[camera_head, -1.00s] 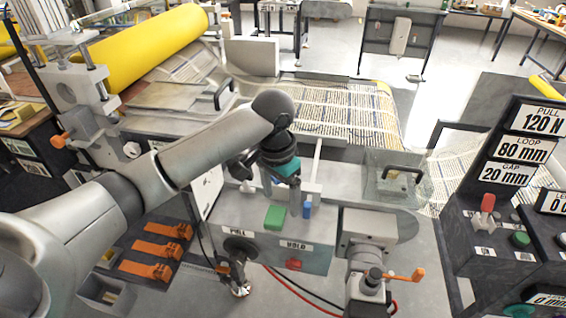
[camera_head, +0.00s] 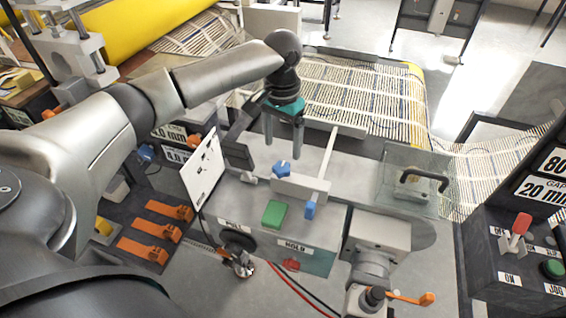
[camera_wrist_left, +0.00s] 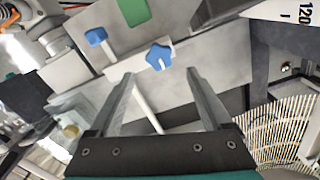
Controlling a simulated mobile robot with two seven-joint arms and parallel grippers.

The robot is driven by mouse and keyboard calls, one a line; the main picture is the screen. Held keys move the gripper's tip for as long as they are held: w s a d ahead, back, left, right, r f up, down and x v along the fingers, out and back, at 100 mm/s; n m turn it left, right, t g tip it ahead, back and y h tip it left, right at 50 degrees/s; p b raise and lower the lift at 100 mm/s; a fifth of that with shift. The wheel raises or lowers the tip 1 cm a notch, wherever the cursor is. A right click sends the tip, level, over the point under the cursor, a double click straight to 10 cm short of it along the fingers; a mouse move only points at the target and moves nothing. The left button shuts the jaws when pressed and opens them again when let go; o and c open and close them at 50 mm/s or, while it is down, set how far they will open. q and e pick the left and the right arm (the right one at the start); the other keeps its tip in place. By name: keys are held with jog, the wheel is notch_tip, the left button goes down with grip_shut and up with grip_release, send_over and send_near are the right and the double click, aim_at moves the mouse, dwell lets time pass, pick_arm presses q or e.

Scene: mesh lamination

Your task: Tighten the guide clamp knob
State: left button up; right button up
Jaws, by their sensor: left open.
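A blue star-shaped knob (camera_head: 281,169) sits on a pale block on top of the grey machine housing, beside a pale guide bar (camera_head: 326,155). I take it to be the guide clamp knob. My left gripper (camera_head: 284,150) is open and empty, pointing down just above and behind the knob, fingers apart on either side. The left wrist view shows the knob (camera_wrist_left: 158,56) just beyond the gap between the open fingertips (camera_wrist_left: 160,76), apart from both. A smaller blue tab (camera_head: 310,210) stands at the front end of the bar. My right gripper is not in view.
A green button (camera_head: 274,213) and a red knob (camera_head: 291,265) are on the housing. A white panel (camera_head: 201,173) stands left of the gripper. A clear cover with a black handle (camera_head: 424,180) is at the right. Striped mesh (camera_head: 365,100) lies behind.

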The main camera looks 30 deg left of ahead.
aim_at(283, 166)
pick_arm(q)
notch_tip(283, 166, down, 7)
jog(key=shift+r+b, duration=0.2)
jog(key=shift+b, duration=0.3)
grip_shut()
dwell(0.4)
